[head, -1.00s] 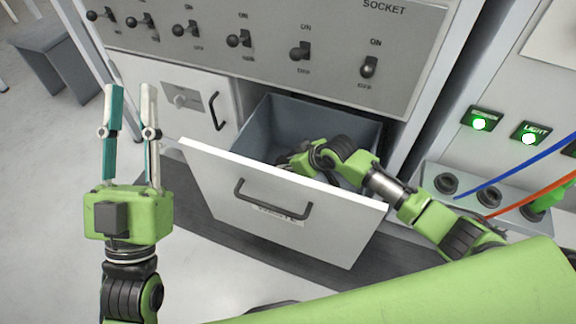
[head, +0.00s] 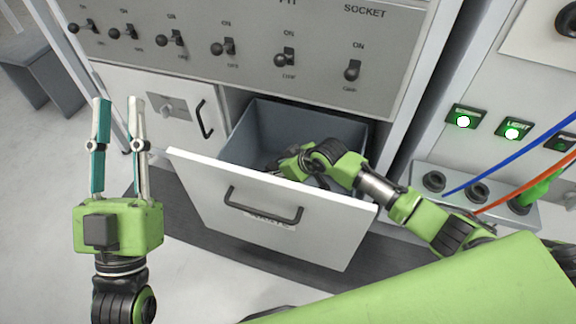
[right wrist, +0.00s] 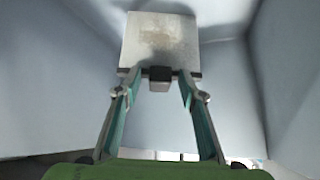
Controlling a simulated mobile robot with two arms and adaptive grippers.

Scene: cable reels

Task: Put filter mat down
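The filter mat (right wrist: 160,40) is a pale square panel with a brownish stain in the right wrist view. A dark bar with a small black block runs along its near edge. It appears to lie inside the open drawer (head: 270,200); the head view does not show it clearly. My left gripper (head: 118,102) is open and empty, left of the drawer.
A panel of switches (head: 225,48) stands above the drawer. A closed compartment with a handle (head: 205,118) is to its left. At right are green-lit buttons (head: 463,121) and a socket strip (head: 433,182) with blue and orange cables. A grey bench (head: 45,75) stands far left.

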